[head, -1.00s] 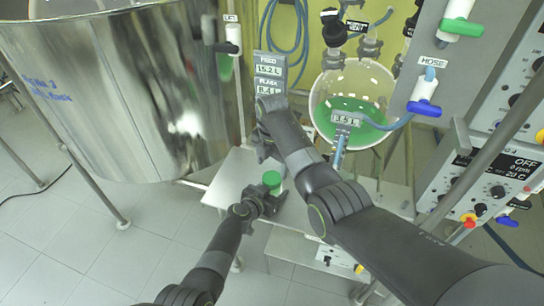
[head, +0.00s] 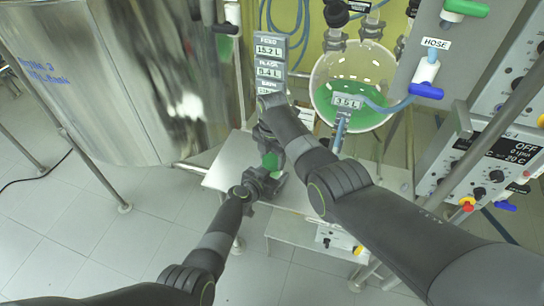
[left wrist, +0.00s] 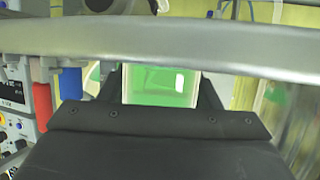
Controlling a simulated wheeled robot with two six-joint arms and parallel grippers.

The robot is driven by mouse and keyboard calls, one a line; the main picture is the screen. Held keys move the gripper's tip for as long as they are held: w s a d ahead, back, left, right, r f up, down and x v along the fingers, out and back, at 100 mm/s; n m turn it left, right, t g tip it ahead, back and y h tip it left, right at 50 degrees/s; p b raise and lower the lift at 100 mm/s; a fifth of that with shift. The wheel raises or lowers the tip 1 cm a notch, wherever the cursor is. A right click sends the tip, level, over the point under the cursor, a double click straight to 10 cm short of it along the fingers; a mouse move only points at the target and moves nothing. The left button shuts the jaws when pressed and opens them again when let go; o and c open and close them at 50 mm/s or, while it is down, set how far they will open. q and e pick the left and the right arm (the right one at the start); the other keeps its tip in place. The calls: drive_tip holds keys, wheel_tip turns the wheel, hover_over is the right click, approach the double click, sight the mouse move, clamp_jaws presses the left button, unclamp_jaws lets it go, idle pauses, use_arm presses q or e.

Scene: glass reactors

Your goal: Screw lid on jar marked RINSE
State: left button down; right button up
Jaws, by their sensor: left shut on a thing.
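A small clear jar with green contents (head: 270,161) is above the white bench. My left gripper (head: 268,180) is shut on it. It also shows upright between the fingers in the left wrist view (left wrist: 160,88). I can read no RINSE mark on it. My right gripper (head: 267,138) points down, directly above the jar and very close to it. Its fingers are dark and partly hidden by its own wrist, so I cannot tell whether they are open or hold a lid. No lid is clearly visible.
The white bench (head: 229,165) has bare room left of the jar. A large steel tank (head: 110,85) stands at the left. A round glass vessel with green liquid (head: 352,88) hangs behind. A display post (head: 270,52) rises behind my right gripper. Control panels stand at the right.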

drive_tip(key=c, duration=0.4)
drive_tip(key=shift+o, duration=0.2)
drive_tip(key=shift+m, duration=1.6)
drive_tip(key=o, duration=1.1)
drive_tip(key=shift+c, duration=0.2)
drive_tip(key=shift+r, duration=0.1)
drive_tip(key=shift+r, duration=2.15)
